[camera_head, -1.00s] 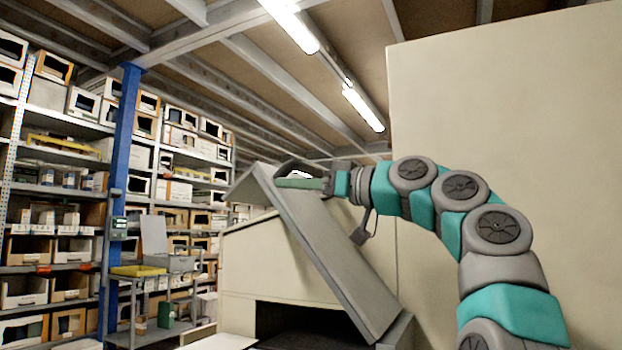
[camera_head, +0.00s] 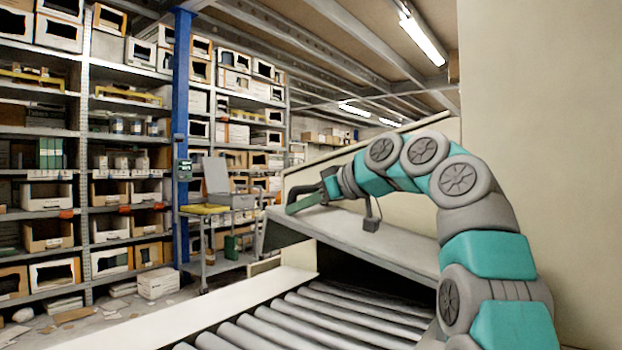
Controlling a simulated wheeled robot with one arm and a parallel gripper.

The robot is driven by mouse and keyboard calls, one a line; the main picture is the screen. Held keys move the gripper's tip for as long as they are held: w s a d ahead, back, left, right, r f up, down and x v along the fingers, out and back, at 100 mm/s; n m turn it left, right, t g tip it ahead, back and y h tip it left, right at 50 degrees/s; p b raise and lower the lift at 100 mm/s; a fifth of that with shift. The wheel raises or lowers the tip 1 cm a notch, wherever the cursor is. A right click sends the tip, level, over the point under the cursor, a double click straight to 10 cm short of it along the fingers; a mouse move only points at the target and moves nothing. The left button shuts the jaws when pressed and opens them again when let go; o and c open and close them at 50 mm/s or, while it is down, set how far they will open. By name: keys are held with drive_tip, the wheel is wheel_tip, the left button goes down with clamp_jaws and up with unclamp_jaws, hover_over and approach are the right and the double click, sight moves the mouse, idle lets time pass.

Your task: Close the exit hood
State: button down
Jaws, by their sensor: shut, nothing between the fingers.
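The exit hood (camera_head: 400,255) is a flat grey panel on the cream machine. It slopes gently down to the right, with a dark gap under it above the rollers, so it stands partly open. My gripper (camera_head: 303,203) is at the hood's far left end, at its upper edge. It looks shut and holds nothing. It appears to touch or lie just over the panel; I cannot tell which. My arm reaches in from the right and hides the part of the panel's right side.
A roller conveyor (camera_head: 310,318) runs out from under the hood, with a pale side rail (camera_head: 200,310). A cart (camera_head: 222,265) with a yellow tray stands behind. Racks (camera_head: 85,160) of boxes fill the left. A tall cream wall (camera_head: 540,130) stands close at right.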

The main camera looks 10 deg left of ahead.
sight(302, 225)
drive_tip(key=shift+h, duration=0.3)
drive_tip(key=f, duration=0.3)
drive_tip(key=a+f+b, duration=0.1)
drive_tip(key=shift+w+f, duration=0.25)
drive_tip(key=shift+f, duration=0.05)
drive_tip(key=shift+a+f+h, duration=0.15)
drive_tip(key=shift+f+h, duration=0.35)
drive_tip(key=shift+f, duration=0.55)
drive_tip(key=shift+g, duration=0.3)
